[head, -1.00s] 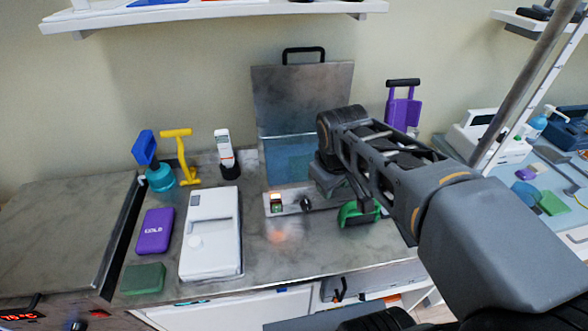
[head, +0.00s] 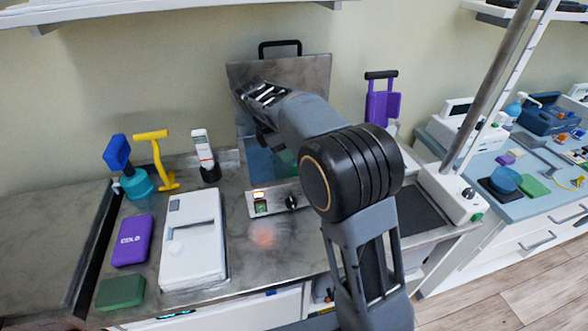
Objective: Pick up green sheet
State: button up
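A water bath (head: 258,164) with its lid raised stands at the back of the counter. A patch of green that may be the green sheet (head: 286,160) shows in it, mostly covered by my arm. A thick dark green block (head: 121,291) lies at the counter's front left, and a small flat green piece (head: 533,187) lies on the table at right. My gripper (head: 267,140) is over the back left part of the bath, pointing down. Its fingers are too hidden by my arm to show whether they are open or hold anything.
A white device (head: 193,245), a purple cold pack (head: 132,241), a blue-topped teal bottle (head: 135,180), a yellow tool (head: 160,160) and a white-and-black handheld device (head: 205,155) stand left of the bath. The raised lid (head: 305,75) is close behind my arm. A metal pole (head: 490,95) rises at right.

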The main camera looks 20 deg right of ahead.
jog(key=shift+x, duration=4.35)
jog(key=shift+w, duration=0.1)
jog(key=shift+c, duration=0.4)
grip_shut()
